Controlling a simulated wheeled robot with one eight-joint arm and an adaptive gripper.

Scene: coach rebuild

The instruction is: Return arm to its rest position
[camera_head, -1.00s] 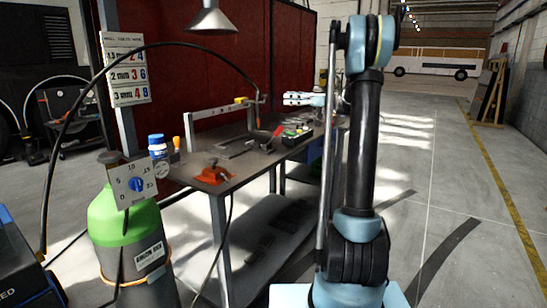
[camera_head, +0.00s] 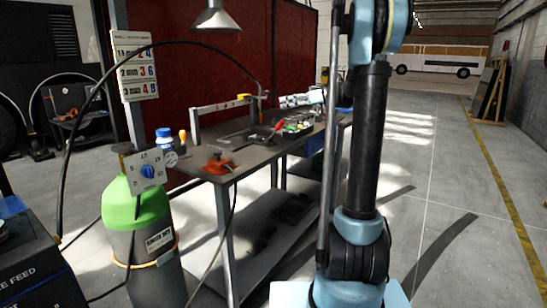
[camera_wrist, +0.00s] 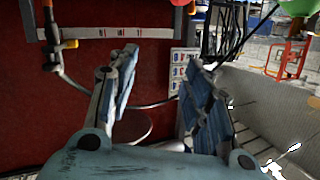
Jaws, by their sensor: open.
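My gripper (camera_wrist: 161,62) shows in the wrist view with its two blue-grey fingers spread apart. No object is between the fingers. My arm stands upright in the right half of the head view, and its upper joint reaches the top edge.
The workbench (camera_head: 265,155) stands left of my arm, with a red-orange tool (camera_head: 217,165) on its near end. A green-topped gas cylinder (camera_head: 140,207) stands front left. A lamp (camera_head: 214,17) hangs above. The floor on the right (camera_head: 440,190) is clear.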

